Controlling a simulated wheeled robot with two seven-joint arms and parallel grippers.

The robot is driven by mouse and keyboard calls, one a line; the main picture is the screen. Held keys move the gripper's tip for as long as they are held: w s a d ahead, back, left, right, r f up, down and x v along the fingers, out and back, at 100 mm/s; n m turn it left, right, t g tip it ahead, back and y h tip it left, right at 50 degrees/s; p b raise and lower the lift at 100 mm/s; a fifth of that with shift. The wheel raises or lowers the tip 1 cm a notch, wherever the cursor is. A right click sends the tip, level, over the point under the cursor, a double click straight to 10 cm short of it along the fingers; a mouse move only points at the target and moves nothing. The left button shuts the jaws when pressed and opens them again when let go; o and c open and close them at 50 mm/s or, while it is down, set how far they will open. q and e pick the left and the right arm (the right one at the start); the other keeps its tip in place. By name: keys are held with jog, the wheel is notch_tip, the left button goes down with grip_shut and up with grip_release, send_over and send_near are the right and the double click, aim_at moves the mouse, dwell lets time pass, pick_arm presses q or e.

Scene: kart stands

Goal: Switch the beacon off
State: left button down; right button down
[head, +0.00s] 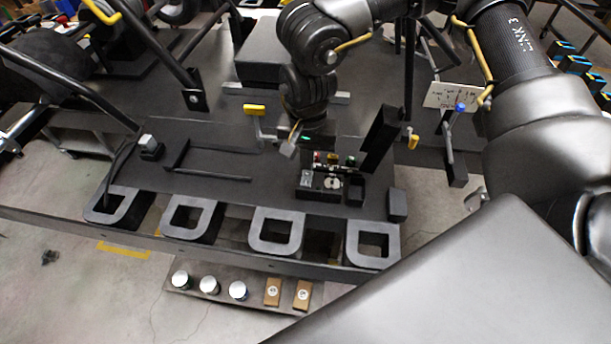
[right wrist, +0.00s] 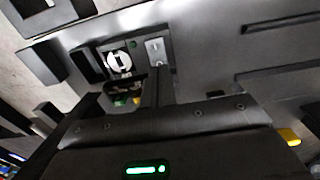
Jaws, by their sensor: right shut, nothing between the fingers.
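A dark control box (head: 320,193) stands on the kart's dark deck. It carries a silver switch plate (head: 306,178), a pale round dial (head: 332,182) and small red, yellow and green parts behind them. My right gripper (head: 289,149) hangs just left of and behind the box, shut and empty. In the right wrist view its fingers (right wrist: 157,80) point at the silver switch plate (right wrist: 156,50), which has a small lever; I cannot tell whether they touch. The dial (right wrist: 118,61) is beside it. I cannot tell which part is the beacon or whether it is lit. My left gripper is out of view.
A blue-topped post (head: 460,107) stands by a white sign (head: 452,95) at right. Several square-holed brackets (head: 277,232) line the deck's front edge. A lower board (head: 222,290) holds jars and brown blocks.

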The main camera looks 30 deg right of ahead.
aim_at(306, 173)
jog(key=shift+f+b, duration=0.75)
jog(key=shift+f, duration=0.2)
jog(key=shift+r, duration=0.1)
jog(key=shift+r+p, duration=2.5)
jog(key=shift+r, duration=1.05)
jog(key=shift+a+f, duration=0.1)
jog(key=shift+a, duration=0.05)
